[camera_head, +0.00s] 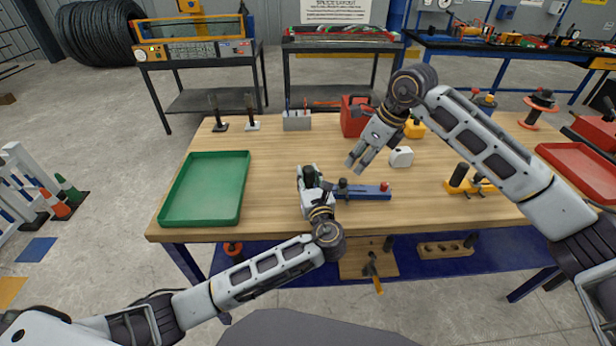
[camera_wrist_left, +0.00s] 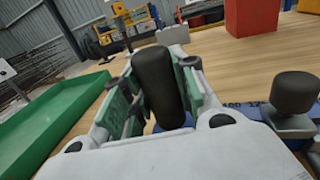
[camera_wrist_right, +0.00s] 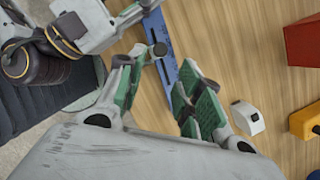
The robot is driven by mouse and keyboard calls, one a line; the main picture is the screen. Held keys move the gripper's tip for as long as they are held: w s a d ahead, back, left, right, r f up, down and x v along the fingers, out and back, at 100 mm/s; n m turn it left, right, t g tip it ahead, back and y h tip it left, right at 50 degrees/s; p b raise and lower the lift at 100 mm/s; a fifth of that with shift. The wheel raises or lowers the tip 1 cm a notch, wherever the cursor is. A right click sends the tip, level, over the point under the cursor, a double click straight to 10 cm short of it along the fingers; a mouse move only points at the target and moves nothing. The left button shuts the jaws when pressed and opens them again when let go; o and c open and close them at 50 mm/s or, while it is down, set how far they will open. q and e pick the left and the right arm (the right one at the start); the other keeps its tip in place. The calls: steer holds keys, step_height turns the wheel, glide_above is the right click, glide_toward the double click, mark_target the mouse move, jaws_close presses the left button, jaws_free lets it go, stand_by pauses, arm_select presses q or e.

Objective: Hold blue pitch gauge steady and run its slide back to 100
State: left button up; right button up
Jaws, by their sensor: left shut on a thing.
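The blue pitch gauge (camera_head: 368,192) lies on the wooden bench, with a black upright grip at its left end, a black-knobbed slide (camera_head: 343,186) just right of that grip and a red knob (camera_head: 384,186) at its right end. The slide knob (camera_wrist_left: 295,92) stands right of the left gripper, near printed numbers. My right gripper (camera_head: 356,160) is open and empty above and behind the gauge. The gauge (camera_wrist_right: 163,45) shows beyond its spread fingers.
A green tray (camera_head: 243,185) lies left of the gauge. A yellow-and-black tool (camera_head: 458,178) stands to the right. Bare wood lies in front of the gauge.

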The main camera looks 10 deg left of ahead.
steer(key=shift+d+f, duration=0.15)
steer(key=shift+d, duration=0.05)
jaws_close()
steer(key=d+f+n+y, duration=0.3)
steer(key=d+y, duration=0.2)
steer(key=d, duration=0.7)
steer(key=shift+n+g, duration=0.4)
steer(key=shift+w, duration=0.1)
